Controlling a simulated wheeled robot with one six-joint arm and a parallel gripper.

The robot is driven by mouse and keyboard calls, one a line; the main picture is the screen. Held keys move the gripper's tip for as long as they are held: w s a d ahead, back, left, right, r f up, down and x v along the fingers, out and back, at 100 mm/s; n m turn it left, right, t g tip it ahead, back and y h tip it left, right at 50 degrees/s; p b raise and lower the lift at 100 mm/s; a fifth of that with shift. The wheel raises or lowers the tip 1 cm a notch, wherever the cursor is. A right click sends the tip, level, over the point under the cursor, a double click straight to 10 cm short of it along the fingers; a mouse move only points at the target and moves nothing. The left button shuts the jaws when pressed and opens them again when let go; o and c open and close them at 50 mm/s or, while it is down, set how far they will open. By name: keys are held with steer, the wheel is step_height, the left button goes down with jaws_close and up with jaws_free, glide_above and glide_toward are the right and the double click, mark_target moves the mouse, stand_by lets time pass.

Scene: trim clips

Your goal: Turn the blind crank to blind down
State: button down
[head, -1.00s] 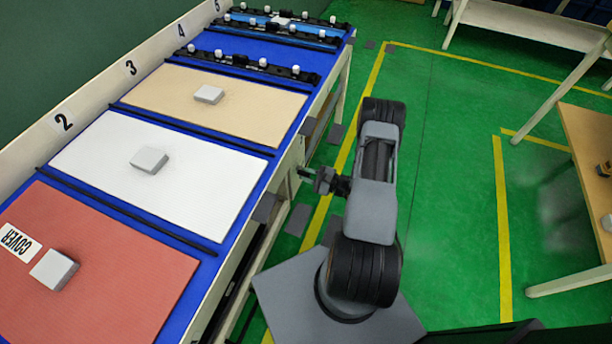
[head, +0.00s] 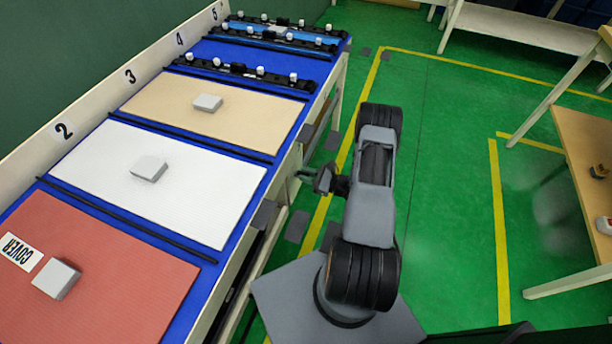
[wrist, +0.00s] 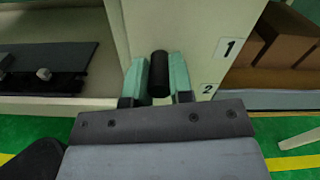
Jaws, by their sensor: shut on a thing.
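The crank's black cylindrical grip (wrist: 159,75) stands between the two teal fingers of my gripper (wrist: 159,82) in the wrist view. The fingers press on it from both sides, near the cream panel behind. In the head view my gripper (head: 318,179) is beside the right side of the long bench. The crank arm and its pivot cannot be made out, and the blind itself is not clearly seen.
The bench holds a red panel (head: 120,270), a white panel (head: 190,205) and a tan panel (head: 235,118), each with a pale block. Number labels mark its back wall. Green floor (head: 450,200) lies open to the right. A wooden table (head: 590,150) stands at the far right.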

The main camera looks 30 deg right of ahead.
steer(key=c, duration=1)
jaws_free()
steer(key=v, duration=1.4)
steer(key=shift+w, duration=0.1)
